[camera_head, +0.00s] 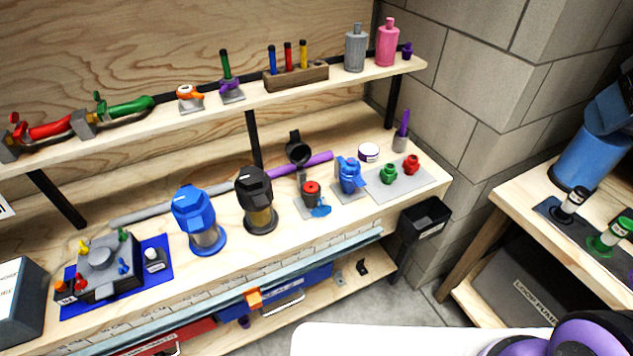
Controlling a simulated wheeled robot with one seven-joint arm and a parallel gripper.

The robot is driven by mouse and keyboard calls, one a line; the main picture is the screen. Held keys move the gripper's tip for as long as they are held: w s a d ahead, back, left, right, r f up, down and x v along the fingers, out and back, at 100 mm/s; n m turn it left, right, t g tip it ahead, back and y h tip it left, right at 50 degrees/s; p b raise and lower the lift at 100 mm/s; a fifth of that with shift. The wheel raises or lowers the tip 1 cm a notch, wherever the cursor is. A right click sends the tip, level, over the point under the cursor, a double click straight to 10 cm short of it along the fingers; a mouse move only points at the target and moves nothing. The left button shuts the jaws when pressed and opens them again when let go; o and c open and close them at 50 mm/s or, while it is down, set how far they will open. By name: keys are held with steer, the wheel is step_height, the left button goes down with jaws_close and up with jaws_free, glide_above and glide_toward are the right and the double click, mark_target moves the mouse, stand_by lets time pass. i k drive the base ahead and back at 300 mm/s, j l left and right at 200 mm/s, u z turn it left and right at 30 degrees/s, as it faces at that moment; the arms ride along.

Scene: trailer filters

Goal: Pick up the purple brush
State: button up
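A slim upright purple piece (404,118) stands in a small grey cup (400,141) at the back right of the lower bench. It looks like the handle of the purple brush, and its lower end is hidden in the cup. My gripper is not in view. Purple and dark rounded parts at the bottom right corner look like my own arm links, well in front of the bench.
A white-lidded round tin (368,152) and a grey mat (400,184) with green and red knobs lie near the cup. The upper shelf (220,98) overhangs the bench's back. A block wall (470,90) stands behind the cup. A black bin (424,217) hangs at the bench's right end.

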mark_target(402, 132)
steer(key=i+l+u, duration=0.4)
steer(key=l+u, duration=0.2)
steer(key=i+l+u, duration=0.15)
steer(key=l+u, duration=0.15)
steer(key=l, duration=0.15)
